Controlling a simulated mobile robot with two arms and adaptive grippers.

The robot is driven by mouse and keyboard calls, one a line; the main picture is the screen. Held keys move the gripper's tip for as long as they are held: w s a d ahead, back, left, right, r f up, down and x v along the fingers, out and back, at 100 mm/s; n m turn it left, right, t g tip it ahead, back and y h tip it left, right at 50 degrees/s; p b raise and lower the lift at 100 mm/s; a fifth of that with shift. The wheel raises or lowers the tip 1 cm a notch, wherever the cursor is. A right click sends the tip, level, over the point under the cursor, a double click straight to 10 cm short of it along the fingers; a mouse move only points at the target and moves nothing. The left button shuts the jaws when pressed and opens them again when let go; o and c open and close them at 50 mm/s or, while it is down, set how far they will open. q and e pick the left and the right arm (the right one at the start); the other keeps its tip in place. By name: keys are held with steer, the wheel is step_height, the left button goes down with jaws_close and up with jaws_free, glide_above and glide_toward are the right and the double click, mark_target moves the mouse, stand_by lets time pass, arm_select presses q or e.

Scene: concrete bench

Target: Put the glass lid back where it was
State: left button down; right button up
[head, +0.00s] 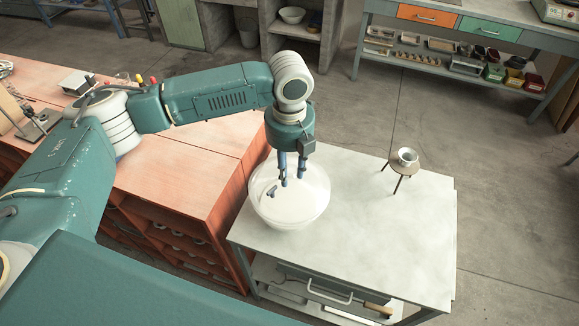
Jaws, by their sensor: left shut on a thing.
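My right gripper is out of view.
An orange-red workbench (190,175) adjoins at left. Shelves with trays are behind.

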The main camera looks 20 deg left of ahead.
mark_target(289, 170)
arm_select(q)
steer(key=shift+f, duration=0.25)
steer(key=c, duration=1.3)
jaws_free()
steer(key=shift+c, duration=0.2)
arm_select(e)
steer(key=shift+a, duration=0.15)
arm_select(q)
steer(key=shift+r, duration=0.25)
step_height(289, 170, up, 13)
steer(key=b, duration=0.3)
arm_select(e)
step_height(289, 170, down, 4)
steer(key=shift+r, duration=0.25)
arm_select(q)
steer(key=shift+s+f, duration=0.1)
steer(key=shift+f, duration=0.15)
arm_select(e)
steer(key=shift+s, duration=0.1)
